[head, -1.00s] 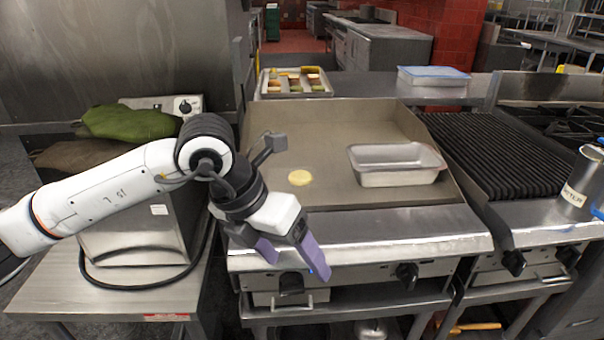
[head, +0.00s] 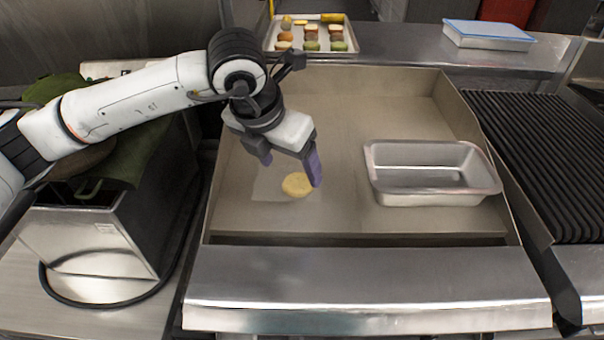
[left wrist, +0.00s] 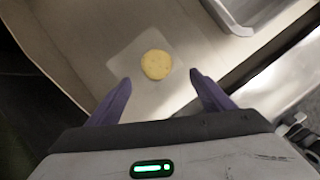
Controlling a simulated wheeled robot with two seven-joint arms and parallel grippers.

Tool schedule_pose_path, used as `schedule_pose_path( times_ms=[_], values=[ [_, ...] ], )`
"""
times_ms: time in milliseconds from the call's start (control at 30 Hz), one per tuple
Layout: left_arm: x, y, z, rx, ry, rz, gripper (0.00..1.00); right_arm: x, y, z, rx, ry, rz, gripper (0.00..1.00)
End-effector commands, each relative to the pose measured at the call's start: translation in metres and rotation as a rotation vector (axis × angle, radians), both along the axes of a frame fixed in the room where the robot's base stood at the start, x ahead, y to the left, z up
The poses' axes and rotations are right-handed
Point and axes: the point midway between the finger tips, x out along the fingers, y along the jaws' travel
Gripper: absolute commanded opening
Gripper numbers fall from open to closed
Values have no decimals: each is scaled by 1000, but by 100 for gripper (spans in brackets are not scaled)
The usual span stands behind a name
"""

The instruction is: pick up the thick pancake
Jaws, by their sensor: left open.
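The thick pancake (head: 297,184) is a small round yellow disc lying on the flat griddle (head: 345,215), left of its middle. A pale square patch shows around it. My left gripper (head: 290,172) is over the griddle, just above and behind the pancake, with its purple fingers pointing down. In the left wrist view the pancake (left wrist: 156,65) lies ahead of the two fingertips (left wrist: 160,82), centred between them. The fingers are apart, with nothing between them. My right gripper is in neither view.
An empty metal pan (head: 425,197) stands on the griddle's right part. A tray (head: 352,48) of several food pieces and a blue-lidded container (head: 488,36) are behind. A ribbed grill (head: 540,150) is to the right. The griddle's walls rise at its sides.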

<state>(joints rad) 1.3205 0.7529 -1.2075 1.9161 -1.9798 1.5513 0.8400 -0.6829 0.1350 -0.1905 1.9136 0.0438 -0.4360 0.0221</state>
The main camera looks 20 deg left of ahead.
Motion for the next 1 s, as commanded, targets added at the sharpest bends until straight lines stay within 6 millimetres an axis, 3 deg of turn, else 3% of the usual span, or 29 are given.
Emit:
schedule_pose_path(
  times_ms=[167, 600, 867, 1000],
  values=[
    [8, -2, -18, -2, 1, -1, 75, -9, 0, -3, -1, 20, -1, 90],
    [32, 0, -63, -2, 2, 0, 75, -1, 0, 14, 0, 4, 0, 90],
    [34, 0, -67, -1, 0, 0, 75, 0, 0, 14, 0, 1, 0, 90],
    [34, 0, -67, -1, 0, 1, 54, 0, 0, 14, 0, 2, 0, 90]
  ],
)
